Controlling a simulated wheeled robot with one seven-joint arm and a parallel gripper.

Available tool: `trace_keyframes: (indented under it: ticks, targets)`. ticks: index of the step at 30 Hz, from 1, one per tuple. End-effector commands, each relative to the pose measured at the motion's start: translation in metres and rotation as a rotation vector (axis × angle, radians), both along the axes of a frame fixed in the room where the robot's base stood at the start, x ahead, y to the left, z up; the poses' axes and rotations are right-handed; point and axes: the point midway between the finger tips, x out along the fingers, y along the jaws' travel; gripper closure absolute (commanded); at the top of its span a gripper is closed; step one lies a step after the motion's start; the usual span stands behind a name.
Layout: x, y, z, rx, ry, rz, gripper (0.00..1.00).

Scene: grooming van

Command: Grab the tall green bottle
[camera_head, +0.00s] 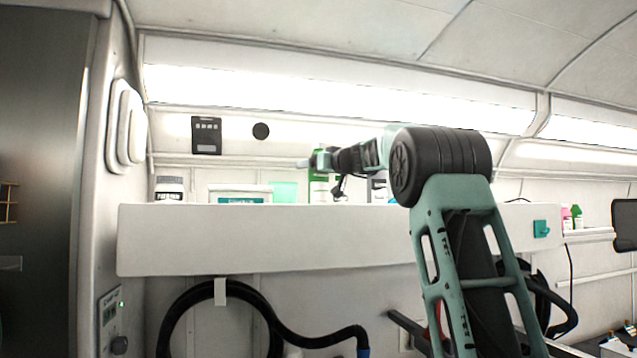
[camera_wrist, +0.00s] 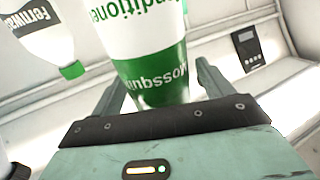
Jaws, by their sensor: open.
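The tall green bottle (camera_head: 318,190) stands on the long white shelf, mostly behind my gripper in the head view. In the wrist view the green and white bottle (camera_wrist: 155,75), with upside-down lettering, fills the space between my two fingers. My gripper (camera_head: 312,161) is open, at the height of the bottle's upper part. Its fingers (camera_wrist: 160,88) show on either side of the bottle in the wrist view. I cannot tell whether either finger touches it.
A white bottle with a green cap (camera_wrist: 72,70) is close beside it in the wrist view. On the shelf (camera_head: 250,240) are a white jar (camera_head: 169,188), a white box (camera_head: 240,192) and a pale green container (camera_head: 283,191). A black hose (camera_head: 185,305) hangs below.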

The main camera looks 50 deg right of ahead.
Motion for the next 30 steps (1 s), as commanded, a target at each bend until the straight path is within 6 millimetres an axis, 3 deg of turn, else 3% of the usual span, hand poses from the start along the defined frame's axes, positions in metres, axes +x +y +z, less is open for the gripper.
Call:
trace_keyframes:
  ticks: [4, 11, 14, 20, 30]
  targets:
    - [0.0099, -0.0012, 0.0006, 0.0, 0.002, 0.002, 0.21]
    - [0.0107, -0.0016, -0.0011, 0.0, 0.001, 0.001, 0.21]
    - [0.0106, -0.0017, -0.001, 0.0, 0.001, 0.001, 0.43]
    - [0.0104, -0.0017, -0.0008, -0.001, 0.0, 0.0, 0.98]
    - [0.0102, 0.0001, 0.005, -0.002, -0.002, 0.001, 0.98]
